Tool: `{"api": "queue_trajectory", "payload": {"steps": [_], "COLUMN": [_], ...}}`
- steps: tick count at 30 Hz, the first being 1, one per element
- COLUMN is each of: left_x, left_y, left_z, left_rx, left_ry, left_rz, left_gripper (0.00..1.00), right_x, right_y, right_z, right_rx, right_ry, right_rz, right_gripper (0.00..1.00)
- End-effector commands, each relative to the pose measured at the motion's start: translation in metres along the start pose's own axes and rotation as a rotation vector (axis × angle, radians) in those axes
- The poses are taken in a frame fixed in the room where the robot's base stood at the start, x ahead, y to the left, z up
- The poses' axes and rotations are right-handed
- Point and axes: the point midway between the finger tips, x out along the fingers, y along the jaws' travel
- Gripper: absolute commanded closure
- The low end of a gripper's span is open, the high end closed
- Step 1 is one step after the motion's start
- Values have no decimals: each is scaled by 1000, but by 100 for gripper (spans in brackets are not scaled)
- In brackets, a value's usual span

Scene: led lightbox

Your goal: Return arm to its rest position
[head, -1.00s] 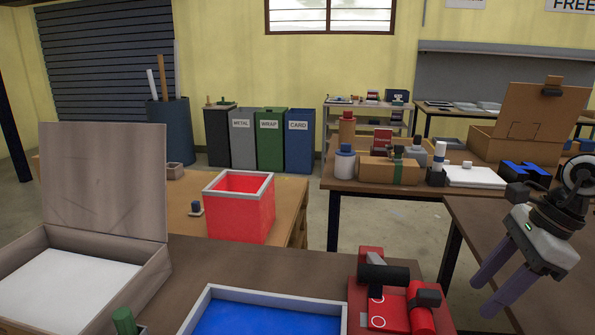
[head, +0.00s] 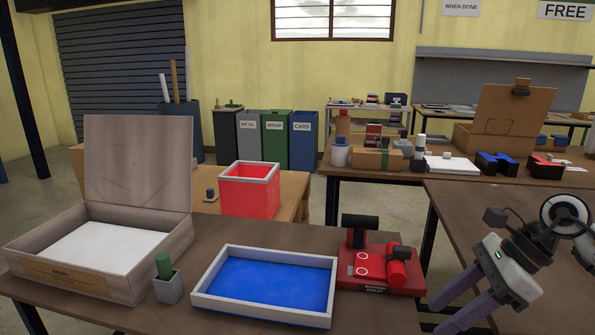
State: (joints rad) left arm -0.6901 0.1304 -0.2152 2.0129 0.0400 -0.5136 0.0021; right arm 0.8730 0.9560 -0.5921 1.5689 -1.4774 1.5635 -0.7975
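My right gripper (head: 452,303) is at the lower right in the head view. Its two purple fingers point down and to the left. They are spread apart with nothing between them, so it is open. It is to the right of the red stapler-like device (head: 375,278), over or beside the near table's right end; its exact height cannot be told. My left gripper is not in view.
The near table holds an open wooden box (head: 150,268) with a white panel, a green item in a grey cup (head: 168,289), and a blue tray (head: 333,290). A red bin (head: 249,197) stands behind. Another brown tabletop (head: 470,210) lies at right.

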Motion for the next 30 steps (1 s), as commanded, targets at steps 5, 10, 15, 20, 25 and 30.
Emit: {"api": "queue_trajectory", "payload": {"steps": [5, 10, 15, 20, 25, 30], "left_x": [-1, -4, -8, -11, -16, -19], "left_y": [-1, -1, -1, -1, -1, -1], "left_z": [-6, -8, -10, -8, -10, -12], "left_rx": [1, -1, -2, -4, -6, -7], "left_ry": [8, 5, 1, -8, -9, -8], "left_rz": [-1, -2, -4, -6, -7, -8], "left_gripper": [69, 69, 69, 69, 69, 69], "right_x": [44, 86, 97, 110, 166, 225], "right_y": [26, 68, 85, 64, 68, 124], "right_z": [43, 108, 159, 132, 32, -60], "right_rx": [83, 331, 872, 1551, 2385, -2512], "right_ry": [-205, -552, -981, -1284, -1454, 1193], "right_rz": [92, 260, 482, 643, 710, -535], "right_gripper": [55, 55, 55, 55, 55, 55]}}
